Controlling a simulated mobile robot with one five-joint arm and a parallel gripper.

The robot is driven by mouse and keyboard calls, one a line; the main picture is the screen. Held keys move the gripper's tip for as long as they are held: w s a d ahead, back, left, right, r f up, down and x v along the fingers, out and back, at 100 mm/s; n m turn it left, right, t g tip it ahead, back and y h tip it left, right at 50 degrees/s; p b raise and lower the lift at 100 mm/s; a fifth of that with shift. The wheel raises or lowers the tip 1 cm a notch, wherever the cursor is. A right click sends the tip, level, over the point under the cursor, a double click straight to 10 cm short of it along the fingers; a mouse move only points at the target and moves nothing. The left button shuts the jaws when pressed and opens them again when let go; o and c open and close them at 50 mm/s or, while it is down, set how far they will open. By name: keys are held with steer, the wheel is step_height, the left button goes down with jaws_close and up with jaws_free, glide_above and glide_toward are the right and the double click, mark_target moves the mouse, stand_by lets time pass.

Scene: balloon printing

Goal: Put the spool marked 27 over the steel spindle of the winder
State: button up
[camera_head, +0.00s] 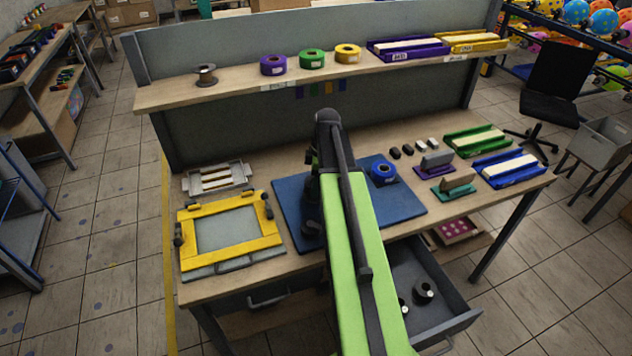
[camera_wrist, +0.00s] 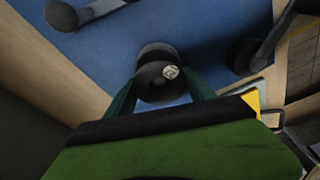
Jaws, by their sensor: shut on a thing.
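My gripper (camera_wrist: 160,84) is shut on a dark grey spool (camera_wrist: 153,88), seen in the wrist view between its two dark green fingers. A small pale round mark (camera_wrist: 170,71) shows on its end; I cannot read a number on it. The spool is over the blue mat (camera_wrist: 110,50); whether it touches anything below is unclear. In the head view my arm covers the gripper and part of the blue mat (camera_head: 405,205). I cannot make out the steel spindle or the winder clearly. Dark parts with a rod (camera_wrist: 62,15) and a knob (camera_wrist: 243,54) stand near the spool.
A blue roll (camera_head: 383,173) sits on the mat's right. The yellow frame (camera_head: 266,238) lies left. An open drawer (camera_head: 448,318) below holds dark spools (camera_head: 423,291). Another spool (camera_head: 206,76) and coloured rolls (camera_head: 312,59) stand on the shelf. Stamps and trays fill the bench's right.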

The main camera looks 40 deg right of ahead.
steer(key=shift+f+b, duration=0.35)
steer(key=shift+f, duration=0.25)
steer(key=o, duration=1.4)
steer(key=shift+o, duration=0.2)
steer(key=shift+r, duration=0.1)
step_height(320, 180, up, 17)
steer(key=s+d+p, duration=0.1)
steer(key=d+p, duration=0.1)
steer(key=p, duration=1.5)
steer(key=shift+s, duration=0.25)
